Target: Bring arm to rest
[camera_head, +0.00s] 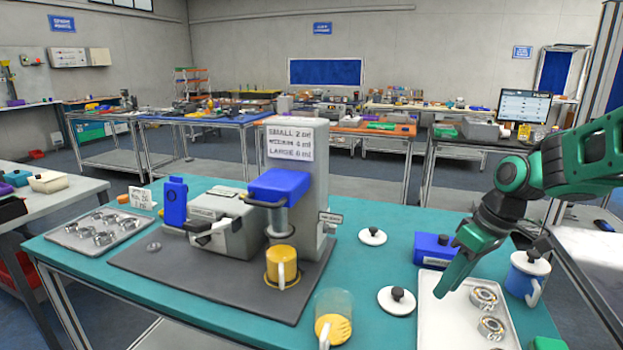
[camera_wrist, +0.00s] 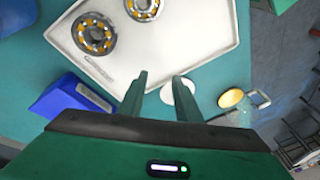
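My green gripper (camera_head: 446,287) hangs at the right of the teal table, over the left part of a white tray (camera_head: 447,335) as seen in the head view. In the wrist view, the fingers of my gripper (camera_wrist: 160,82) stand apart with nothing held between them. The tray (camera_wrist: 200,45) lies beyond the fingertips there, with a round white lid (camera_wrist: 183,101) near the right finger. My arm reaches in from the right edge of the head view, bent at the elbow.
The tray holds bearings (camera_head: 484,297). A blue box (camera_head: 432,249), a blue lidded mug (camera_head: 520,286) and a second lid (camera_head: 372,236) stand nearby. A glass mug (camera_head: 334,305) sits at the front. A dispensing machine (camera_head: 308,180) with a yellow mug (camera_head: 282,266) stands left.

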